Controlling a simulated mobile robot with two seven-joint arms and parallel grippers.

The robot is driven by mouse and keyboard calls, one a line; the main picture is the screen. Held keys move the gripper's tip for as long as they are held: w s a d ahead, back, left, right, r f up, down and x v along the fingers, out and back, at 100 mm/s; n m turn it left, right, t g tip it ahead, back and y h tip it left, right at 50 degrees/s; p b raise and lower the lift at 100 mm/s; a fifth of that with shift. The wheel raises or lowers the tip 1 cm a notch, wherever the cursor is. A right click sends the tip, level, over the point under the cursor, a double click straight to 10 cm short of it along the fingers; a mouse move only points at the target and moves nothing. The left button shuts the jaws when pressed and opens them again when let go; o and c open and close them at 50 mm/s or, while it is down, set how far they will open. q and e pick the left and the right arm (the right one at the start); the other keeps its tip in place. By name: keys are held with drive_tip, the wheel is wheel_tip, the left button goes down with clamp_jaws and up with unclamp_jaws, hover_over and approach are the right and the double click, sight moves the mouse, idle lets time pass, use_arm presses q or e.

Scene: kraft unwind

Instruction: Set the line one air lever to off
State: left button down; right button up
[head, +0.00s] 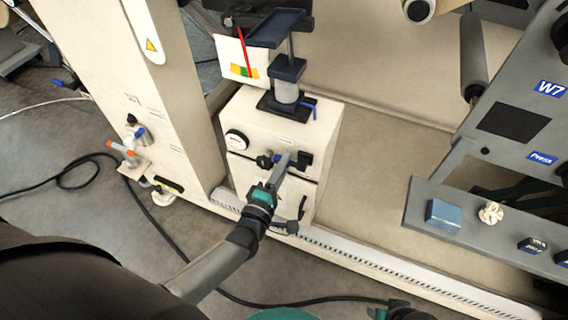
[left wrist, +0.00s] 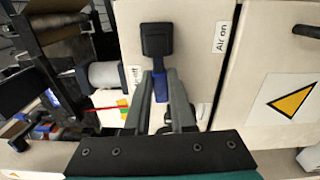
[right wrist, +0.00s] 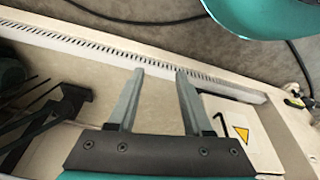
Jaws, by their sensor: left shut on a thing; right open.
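The air lever has a black hub (left wrist: 157,40) and a blue handle (left wrist: 160,87) in the left wrist view, on the cream cabinet (head: 260,110). My left gripper (left wrist: 160,80) is shut on the blue handle, with one grey finger on each side. In the head view the left gripper (head: 284,161) reaches the cabinet's front from below, and its fingers cover part of the lever. An "Air on" label (left wrist: 221,37) is beside the hub; another label (left wrist: 137,76) is partly hidden behind the finger. My right gripper (right wrist: 161,75) is open and empty.
A round gauge (head: 236,140) and a black knob (head: 264,162) are close to the left gripper on the cabinet front. A post with a blue-grey top (head: 276,28) stands on the cabinet. A grey shelf (head: 425,200) carries small items at right. A black cable (head: 165,225) crosses the floor.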

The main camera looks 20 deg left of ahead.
use_arm(q)
drive_tip(key=shift+r+m, duration=0.15)
drive_tip(key=shift+m, duration=0.35)
use_arm(e)
drive_tip(key=shift+s+f, duration=0.3)
drive_tip(key=shift+f, duration=0.2)
use_arm(q)
drive_tip(key=c, duration=0.8)
unclamp_jaws()
drive_tip(key=shift+o, duration=0.2)
drive_tip(key=s+p, duration=0.3)
drive_tip(key=s, duration=1.2)
drive_tip(key=shift+s+a, duration=0.15)
drive_tip(key=shift+a, duration=0.15)
use_arm(e)
drive_tip(key=s+d+f, duration=0.2)
drive_tip(key=s+f, duration=0.1)
drive_tip(key=f, duration=0.2)
drive_tip(key=shift+f+g, duration=0.3)
drive_tip(key=shift+f, duration=0.1)
drive_tip(key=shift+s+d, duration=0.1)
